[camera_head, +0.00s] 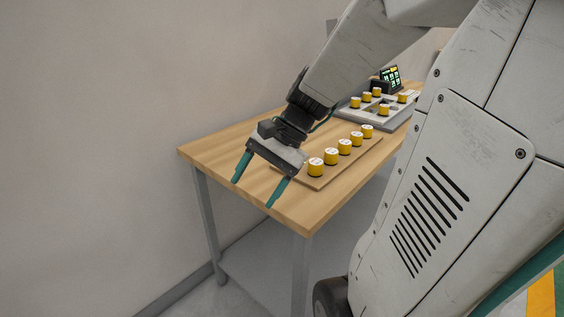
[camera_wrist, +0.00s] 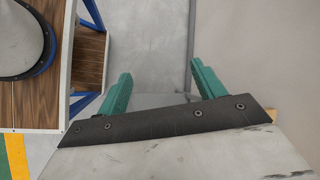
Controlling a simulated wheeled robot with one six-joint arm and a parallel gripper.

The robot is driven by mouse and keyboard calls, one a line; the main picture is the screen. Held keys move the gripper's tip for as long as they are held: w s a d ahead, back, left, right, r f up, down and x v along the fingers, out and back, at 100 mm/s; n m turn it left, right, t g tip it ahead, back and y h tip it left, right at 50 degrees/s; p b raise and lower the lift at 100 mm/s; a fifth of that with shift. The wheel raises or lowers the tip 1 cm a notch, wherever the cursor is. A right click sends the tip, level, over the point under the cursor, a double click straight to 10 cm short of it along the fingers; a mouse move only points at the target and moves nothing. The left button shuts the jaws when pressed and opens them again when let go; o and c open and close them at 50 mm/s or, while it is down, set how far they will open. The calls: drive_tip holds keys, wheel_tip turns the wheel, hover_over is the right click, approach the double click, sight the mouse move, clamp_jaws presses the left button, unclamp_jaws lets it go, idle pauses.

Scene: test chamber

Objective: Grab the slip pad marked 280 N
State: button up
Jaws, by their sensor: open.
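Several short yellow cylinders with white marked tops stand in a row on a thin wooden board (camera_head: 317,183); the nearest cylinder (camera_head: 316,168) is at the board's front end and the farthest cylinder (camera_head: 367,131) at its back end. The markings are too small to read, so I cannot tell which is 280 N. My gripper (camera_head: 253,195) is open and empty, to the left of the nearest cylinder, with its teal fingers pointing down over the table's left front part. In the wrist view my gripper (camera_wrist: 162,70) has nothing between its fingers, and no cylinder shows.
The wooden table (camera_head: 222,150) stands near a plain wall. Behind the board, a grey tray (camera_head: 347,113) holds more yellow cylinders, with a small lit display (camera_head: 390,76) behind it.

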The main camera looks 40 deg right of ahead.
drive_tip(key=w+d+f+m+t+y, duration=0.1)
drive_tip(key=w+d+m+t, duration=0.1)
drive_tip(key=d+m, duration=0.25)
drive_tip(key=w+d+f+m+t, duration=0.2)
drive_tip(key=d+m, duration=0.1)
drive_tip(key=d, duration=0.3)
drive_tip(key=m+t+h, duration=0.4)
drive_tip(key=m+t, duration=0.3)
drive_tip(key=m, duration=0.6)
approach(316, 166)
drive_tip(key=w, duration=0.1)
drive_tip(key=w+f, duration=0.1)
drive_tip(key=w, duration=0.2)
drive_tip(key=shift+d+f, duration=0.25)
drive_tip(key=shift+d, duration=0.15)
drive_tip(key=x, duration=0.7)
drive_tip(key=shift+s+d+f, duration=0.1)
drive_tip(key=shift+d+f, duration=0.1)
drive_tip(key=shift+f, duration=0.3)
drive_tip(key=c, duration=1.1)
